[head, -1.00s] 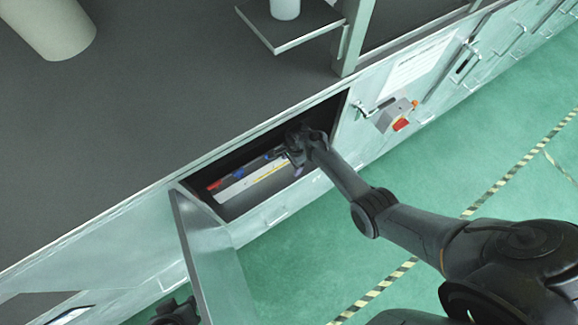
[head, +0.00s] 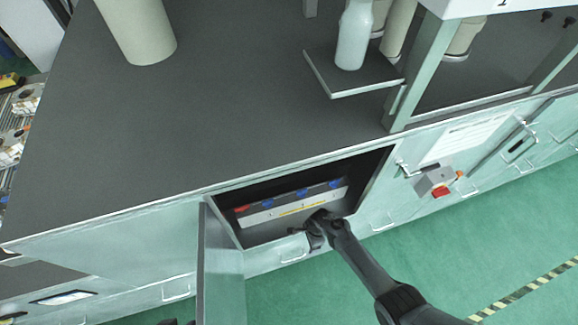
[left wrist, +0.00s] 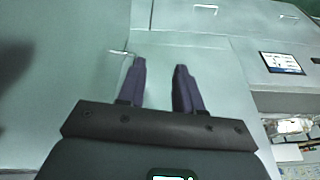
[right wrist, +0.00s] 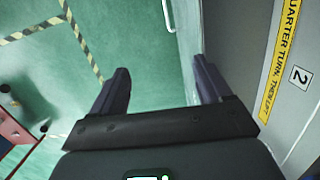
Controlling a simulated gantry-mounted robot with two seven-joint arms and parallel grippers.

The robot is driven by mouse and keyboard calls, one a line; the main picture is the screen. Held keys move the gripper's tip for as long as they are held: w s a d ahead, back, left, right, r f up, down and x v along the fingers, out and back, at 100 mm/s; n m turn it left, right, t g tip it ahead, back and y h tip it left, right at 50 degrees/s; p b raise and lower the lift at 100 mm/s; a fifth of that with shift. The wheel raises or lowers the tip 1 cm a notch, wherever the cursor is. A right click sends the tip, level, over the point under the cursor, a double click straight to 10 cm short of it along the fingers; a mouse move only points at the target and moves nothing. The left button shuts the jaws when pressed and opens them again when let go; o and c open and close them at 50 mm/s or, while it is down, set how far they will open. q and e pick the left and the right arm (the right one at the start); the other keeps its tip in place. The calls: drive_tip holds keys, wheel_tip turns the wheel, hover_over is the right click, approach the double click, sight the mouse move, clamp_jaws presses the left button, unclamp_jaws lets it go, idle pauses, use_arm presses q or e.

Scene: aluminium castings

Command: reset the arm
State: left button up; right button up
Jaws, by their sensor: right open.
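My right gripper (right wrist: 160,88) is open and empty in the right wrist view, with green floor showing past its fingers. In the head view the right gripper (head: 300,229) is at the front lip of an open compartment (head: 262,230) in the bench front; its fingertips are small and dark there. My left gripper (left wrist: 160,82) is open and empty in the left wrist view, facing pale cabinet fronts. In the head view only a dark scrap of the left arm shows at the bottom edge, beside the open door (head: 220,265).
Inside the compartment a pale bar (head: 290,207) with a yellow label lies below blue and red pieces. The label (right wrist: 281,60) is close on the right in the right wrist view. An orange-and-red latch block (head: 436,182) sits right of the opening. A bottle (head: 354,35) stands on a shelf.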

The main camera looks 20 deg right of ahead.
drive_tip(key=s+d+f+g, duration=0.1)
drive_tip(key=s+f, duration=0.1)
drive_tip(key=s, duration=0.7)
drive_tip(key=s+d+f, duration=0.1)
drive_tip(key=s+f, duration=0.1)
drive_tip(key=s, duration=0.7)
wheel_tip(320, 180, up, 34)
drive_tip(key=w+n+t+h, duration=0.1)
drive_tip(key=n+t, duration=0.3)
drive_tip(key=n, duration=1.6)
drive_tip(key=shift+d+r+n+t, duration=0.15)
drive_tip(key=shift+n+t, duration=0.15)
drive_tip(key=shift+n, duration=0.1)
